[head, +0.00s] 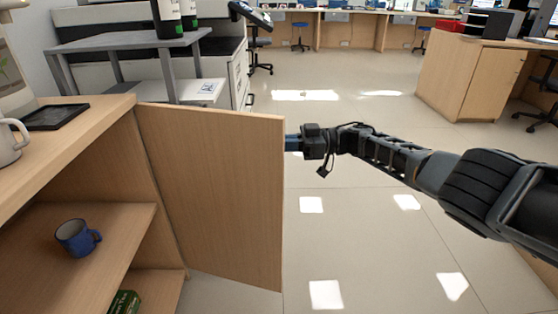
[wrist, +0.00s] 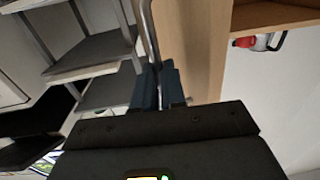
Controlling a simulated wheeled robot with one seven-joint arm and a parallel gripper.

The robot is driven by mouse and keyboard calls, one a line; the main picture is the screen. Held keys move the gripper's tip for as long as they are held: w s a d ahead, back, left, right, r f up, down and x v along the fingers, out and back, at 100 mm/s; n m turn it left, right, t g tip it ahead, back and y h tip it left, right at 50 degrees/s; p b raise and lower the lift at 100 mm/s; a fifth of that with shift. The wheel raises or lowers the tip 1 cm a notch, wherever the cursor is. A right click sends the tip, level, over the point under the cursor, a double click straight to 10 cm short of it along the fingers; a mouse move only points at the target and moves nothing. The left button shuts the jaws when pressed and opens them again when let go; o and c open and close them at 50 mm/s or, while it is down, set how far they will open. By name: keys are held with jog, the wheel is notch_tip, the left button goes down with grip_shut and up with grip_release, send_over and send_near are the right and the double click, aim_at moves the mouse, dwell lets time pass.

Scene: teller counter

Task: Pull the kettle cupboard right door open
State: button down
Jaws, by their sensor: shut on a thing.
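The kettle cupboard's right door (head: 215,185) is a pale wood panel that stands wide open, swung out from the cupboard (head: 168,245). The shelves inside are exposed. My gripper (head: 291,139) is at the door's free edge, reaching in from the right. In the wrist view my gripper (wrist: 158,88) is shut on the door's metal bar handle (wrist: 147,35), with the door panel (wrist: 190,45) just to the right. The handle is hidden behind the door in the head view.
A blue mug (head: 76,238) stands on the shelf and a green box (head: 124,302) lies lower. A dark tray (head: 52,117) and a white mug (head: 8,142) are on top. A grey stand (head: 130,40) is behind the door. The floor (head: 370,240) to the right is clear.

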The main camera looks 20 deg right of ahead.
jog(key=shift+w+a+b, duration=0.2)
jog(key=shift+w+b, duration=0.2)
jog(key=shift+r, duration=0.1)
jog(key=c, duration=1.5)
grip_release()
jog(key=shift+a, duration=0.1)
jog(key=shift+c, duration=0.2)
jog(key=o, duration=0.3)
jog(key=shift+d, duration=0.2)
jog(key=shift+d, duration=0.1)
jog(key=shift+v, duration=3.8)
